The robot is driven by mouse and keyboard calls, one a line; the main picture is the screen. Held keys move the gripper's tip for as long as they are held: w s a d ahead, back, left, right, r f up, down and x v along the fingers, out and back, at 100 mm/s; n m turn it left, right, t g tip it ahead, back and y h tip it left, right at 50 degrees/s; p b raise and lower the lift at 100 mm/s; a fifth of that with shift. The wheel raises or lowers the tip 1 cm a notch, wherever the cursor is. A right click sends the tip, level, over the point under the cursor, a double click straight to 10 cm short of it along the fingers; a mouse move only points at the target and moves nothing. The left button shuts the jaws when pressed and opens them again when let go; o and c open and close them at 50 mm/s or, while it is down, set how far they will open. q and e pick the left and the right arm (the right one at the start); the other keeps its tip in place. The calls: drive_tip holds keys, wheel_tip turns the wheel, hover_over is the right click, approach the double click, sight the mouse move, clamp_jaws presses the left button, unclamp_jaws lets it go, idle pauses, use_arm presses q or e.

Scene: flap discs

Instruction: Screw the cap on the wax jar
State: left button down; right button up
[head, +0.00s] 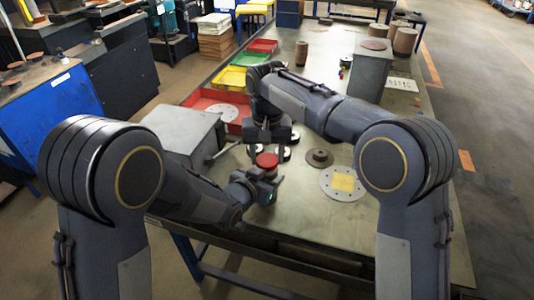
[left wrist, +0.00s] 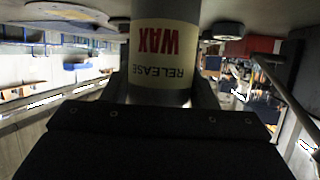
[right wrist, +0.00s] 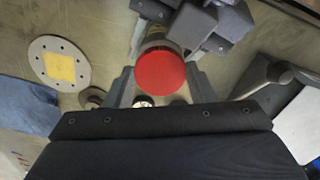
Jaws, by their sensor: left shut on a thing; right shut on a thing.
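The wax jar (left wrist: 160,55) is a cylinder with a cream label reading RELEASE WAX, upside down in the left wrist view. My left gripper (head: 264,184) is shut around the jar's body, near the table's front edge. The red round cap (head: 267,160) is at the top of the jar. My right gripper (head: 270,146) points down from above and is shut on the cap, which also shows between its fingers in the right wrist view (right wrist: 160,73). The jar's rim is hidden, so I cannot tell how tightly the cap sits.
A grey box with a lever (head: 185,134) stands left of the jar. A dark flanged hub (head: 320,157) and a metal disc with a yellow square (head: 343,181) lie to the right. Red (head: 222,98), green (head: 230,78) and yellow trays line the left edge. Small round pieces lie just behind the jar.

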drive_tip(key=m, duration=0.8)
drive_tip(key=shift+a, duration=0.1)
drive_tip(key=m, duration=0.7)
drive_tip(key=o, duration=0.9)
drive_tip(key=shift+r, duration=2.3)
